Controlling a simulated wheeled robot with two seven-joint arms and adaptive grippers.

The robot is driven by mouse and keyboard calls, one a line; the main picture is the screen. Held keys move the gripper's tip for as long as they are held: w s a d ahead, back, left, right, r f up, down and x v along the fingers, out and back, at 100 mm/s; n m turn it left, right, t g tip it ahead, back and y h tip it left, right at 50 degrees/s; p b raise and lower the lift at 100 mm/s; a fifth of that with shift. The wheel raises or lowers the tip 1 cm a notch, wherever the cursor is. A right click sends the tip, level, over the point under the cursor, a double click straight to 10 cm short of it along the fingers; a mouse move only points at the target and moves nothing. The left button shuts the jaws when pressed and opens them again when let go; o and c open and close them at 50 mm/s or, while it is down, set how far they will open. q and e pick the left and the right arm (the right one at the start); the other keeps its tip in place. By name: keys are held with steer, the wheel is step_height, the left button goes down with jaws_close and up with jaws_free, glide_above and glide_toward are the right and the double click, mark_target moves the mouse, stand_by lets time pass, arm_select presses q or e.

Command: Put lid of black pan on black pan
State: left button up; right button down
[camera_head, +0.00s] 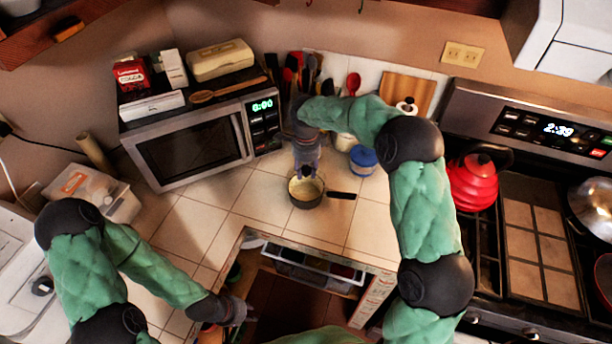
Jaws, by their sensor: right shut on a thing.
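The small black pan (307,202) stands on the tiled counter in front of the utensils, its dark handle (342,195) pointing right. My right gripper (306,178) reaches down over the pan from behind and is shut. What it holds is mostly hidden by the fingers; it appears to be the pan's lid, at or just above the pan's opening. I cannot tell whether the lid rests on the rim. My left gripper (238,311) is low, left of the opened drawer, and away from the pan; its finger opening is too small to make out.
A microwave (193,148) stands left of the pan. A blue-lidded jar (363,158) stands to its right, and a red kettle (474,180) is on the stove. An open drawer (313,271) is in front. Counter tiles left of the pan are clear.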

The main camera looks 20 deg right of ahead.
mark_target(306, 178)
steer(key=shift+w+f, duration=0.2)
steer(key=shift+f, duration=0.1)
steer(key=shift+w+f, duration=0.1)
steer(key=shift+f, duration=1.4)
steer(key=shift+f, duration=0.1)
steer(key=shift+f+b, duration=0.35)
steer(key=shift+b, duration=0.15)
steer(key=shift+f, duration=0.15)
steer(key=c, duration=0.9)
jaws_free()
steer(key=shift+o, duration=0.2)
